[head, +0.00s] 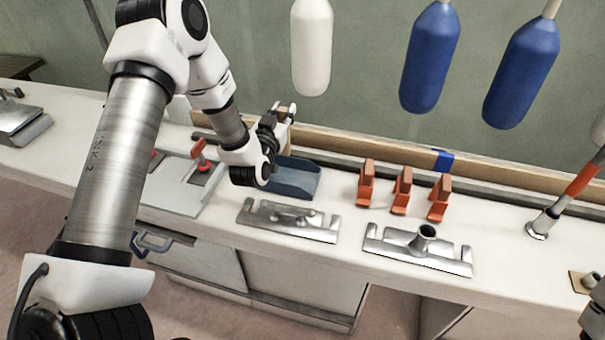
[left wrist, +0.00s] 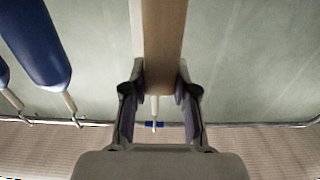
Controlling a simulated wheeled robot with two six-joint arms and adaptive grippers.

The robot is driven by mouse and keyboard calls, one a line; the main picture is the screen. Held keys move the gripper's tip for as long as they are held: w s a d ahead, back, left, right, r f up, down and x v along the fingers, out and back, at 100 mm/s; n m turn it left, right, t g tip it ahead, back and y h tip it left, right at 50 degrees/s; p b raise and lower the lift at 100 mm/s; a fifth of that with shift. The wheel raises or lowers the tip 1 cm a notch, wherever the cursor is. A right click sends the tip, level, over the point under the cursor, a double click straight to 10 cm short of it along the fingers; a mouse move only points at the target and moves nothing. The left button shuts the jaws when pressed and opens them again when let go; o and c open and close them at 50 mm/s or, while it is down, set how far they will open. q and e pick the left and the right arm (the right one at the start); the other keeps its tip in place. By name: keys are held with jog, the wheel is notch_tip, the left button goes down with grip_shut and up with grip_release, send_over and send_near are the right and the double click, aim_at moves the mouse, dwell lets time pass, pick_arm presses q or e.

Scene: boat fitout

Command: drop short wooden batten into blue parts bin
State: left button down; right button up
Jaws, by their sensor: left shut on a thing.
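The short wooden batten (left wrist: 163,45) is a tan piece of wood gripped between the two fingers of my left gripper (left wrist: 160,105) in the left wrist view. In the head view my left gripper (head: 283,112) is shut on it, raised above the back of the bench, and only a little of the batten shows there. The blue parts bin (head: 298,183) is an open, dark blue tray on the bench, just below and to the right of the gripper. My left wrist hides part of its left side. My right gripper's fingers do not show.
Metal fittings (head: 288,221) (head: 418,250) lie along the bench front. Several orange clamps (head: 402,190) stand right of the bin. White and blue fenders (head: 312,48) (head: 430,57) hang behind. A wooden rail (head: 390,151) runs along the back edge.

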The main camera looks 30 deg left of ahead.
pick_arm(q)
jog(key=shift+s+a+f+b, duration=0.1)
jog(key=shift+a+f+b, duration=0.05)
jog(key=shift+a+f, duration=0.3)
jog(key=shift+s+a+f+b, duration=0.1)
jog(key=shift+a+f+b, duration=0.1)
jog(key=shift+f, duration=0.3)
jog(key=f+b, duration=0.2)
jog(key=f, duration=0.1)
jog(key=f+b, duration=0.1)
jog(key=shift+w+d+f, duration=0.1)
jog(key=shift+d+f, duration=0.1)
jog(key=shift+d, duration=0.2)
jog(key=shift+a+f+b, duration=0.2)
jog(key=shift+f+b, duration=0.2)
jog(key=shift+b, duration=0.1)
jog(key=shift+r, duration=0.1)
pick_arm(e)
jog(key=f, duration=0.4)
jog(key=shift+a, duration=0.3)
pick_arm(q)
jog(key=shift+d+r, duration=0.1)
jog(key=c, duration=0.8)
grip_release()
jog(key=shift+c, duration=0.2)
jog(key=v, duration=1.2)
